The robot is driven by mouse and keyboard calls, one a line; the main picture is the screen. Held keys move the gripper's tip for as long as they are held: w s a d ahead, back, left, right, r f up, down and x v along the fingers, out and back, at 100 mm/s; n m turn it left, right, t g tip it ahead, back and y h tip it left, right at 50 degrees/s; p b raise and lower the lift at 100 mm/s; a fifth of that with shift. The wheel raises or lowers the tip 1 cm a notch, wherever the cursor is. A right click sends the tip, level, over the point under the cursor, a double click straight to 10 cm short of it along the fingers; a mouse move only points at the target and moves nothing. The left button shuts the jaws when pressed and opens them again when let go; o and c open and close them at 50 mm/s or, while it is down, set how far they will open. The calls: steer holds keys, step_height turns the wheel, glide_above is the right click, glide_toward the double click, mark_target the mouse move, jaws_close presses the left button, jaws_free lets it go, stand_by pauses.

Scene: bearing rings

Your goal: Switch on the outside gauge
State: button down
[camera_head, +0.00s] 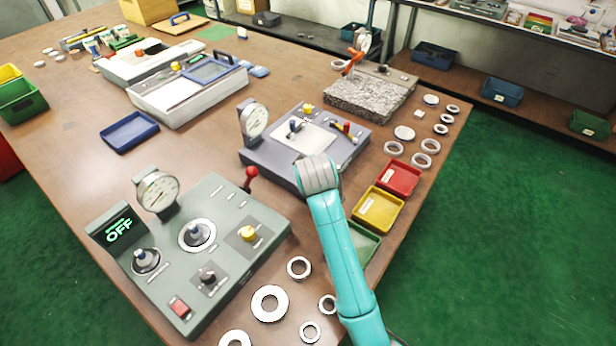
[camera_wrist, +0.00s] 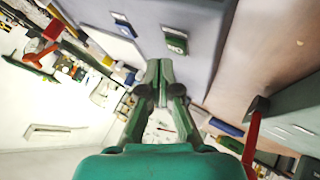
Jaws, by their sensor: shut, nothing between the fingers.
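Two bench gauges stand on the table. The nearer green-grey gauge (camera_head: 222,205) has a dial, a black display (camera_head: 119,230) reading OFF in green, a red rocker switch (camera_head: 179,308), knobs and a red-balled lever (camera_head: 250,174). The darker grey gauge (camera_head: 262,157) behind it has its own dial and a light top plate. I cannot tell which is the outside gauge. My gripper (camera_wrist: 158,66) is shut and empty in the wrist view, its fingertips near a grey face with a small green switch (camera_wrist: 175,41); contact is unclear. In the head view my wrist hides the fingers.
Several pale rings (camera_head: 269,303) lie at the table's front. Red (camera_head: 401,177), yellow (camera_head: 378,209) and green trays line the right edge. A granite block (camera_head: 370,97) stands behind the darker gauge. A blue tray (camera_head: 129,131) lies left, with bare table around it.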

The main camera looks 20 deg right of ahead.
steer(key=shift+f, duration=0.15)
steer(key=shift+f, duration=0.3)
steer(key=shift+f, duration=0.3)
stand_by(0.9)
steer(key=shift+r, duration=0.75)
steer(key=shift+r, duration=2.5)
steer(key=shift+s, duration=0.1)
